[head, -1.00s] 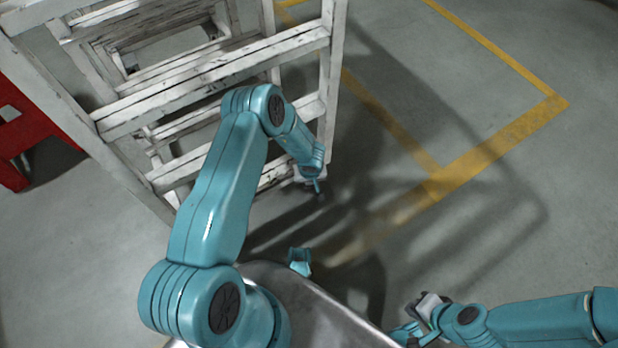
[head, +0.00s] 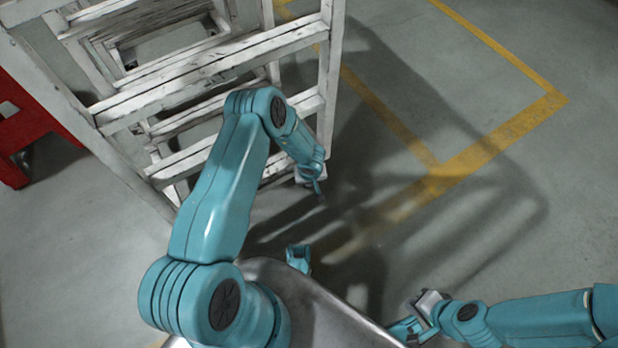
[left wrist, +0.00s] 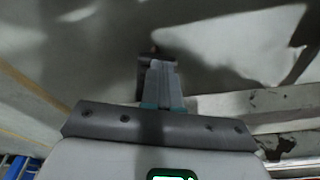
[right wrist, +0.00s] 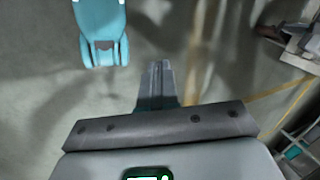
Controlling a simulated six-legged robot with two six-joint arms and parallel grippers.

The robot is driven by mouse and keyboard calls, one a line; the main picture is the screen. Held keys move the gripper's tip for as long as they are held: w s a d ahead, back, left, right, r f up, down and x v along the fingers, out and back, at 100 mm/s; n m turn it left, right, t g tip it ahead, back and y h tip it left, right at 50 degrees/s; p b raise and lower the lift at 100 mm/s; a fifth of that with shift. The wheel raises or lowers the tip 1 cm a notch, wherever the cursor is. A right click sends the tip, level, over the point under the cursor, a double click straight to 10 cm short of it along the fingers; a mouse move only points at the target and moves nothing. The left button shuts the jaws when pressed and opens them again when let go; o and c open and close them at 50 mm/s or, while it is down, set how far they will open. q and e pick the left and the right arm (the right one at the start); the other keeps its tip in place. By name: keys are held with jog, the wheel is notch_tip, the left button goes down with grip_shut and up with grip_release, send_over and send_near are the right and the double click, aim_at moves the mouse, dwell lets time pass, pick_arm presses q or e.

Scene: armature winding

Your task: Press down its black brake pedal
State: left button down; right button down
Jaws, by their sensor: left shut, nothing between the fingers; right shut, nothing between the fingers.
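No black brake pedal can be made out for certain in any view. My left gripper (head: 317,188) is shut and empty, reaching down beside the lower right of the white ladder frame. In the left wrist view its closed fingers (left wrist: 162,78) point at a small dark shape (left wrist: 148,54) just past the tips; I cannot tell what it is or whether they touch. My right gripper (head: 408,331) is shut and empty at the lower right, over the floor. The right wrist view shows its closed fingers (right wrist: 158,80) against bare floor.
A worn white wooden ladder (head: 210,75) stands at the upper left, close to my left arm. A red object (head: 30,130) is at the far left edge. Yellow lines (head: 490,140) mark the grey floor at the right, which is clear.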

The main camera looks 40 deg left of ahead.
pick_arm(q)
jog(key=shift+s+d+f+b, duration=0.15)
jog(key=shift+f+b, duration=0.2)
jog(key=shift+f, duration=0.3)
jog(key=shift+s+d+f+b, duration=0.1)
jog(key=shift+f+b, duration=0.25)
jog(key=shift+f, duration=0.3)
jog(key=shift+s+d+f+b, duration=0.15)
jog(key=shift+f+b, duration=0.2)
jog(key=shift+f, duration=0.3)
pick_arm(e)
jog(key=shift+w+d+f+t, duration=0.15)
jog(key=shift+w+f, duration=0.2)
jog(key=shift+f, duration=0.25)
jog(key=shift+w+d+f+t, duration=0.15)
jog(key=shift+w+f, duration=0.15)
jog(key=shift+f, duration=0.25)
jog(key=shift+w, duration=0.1)
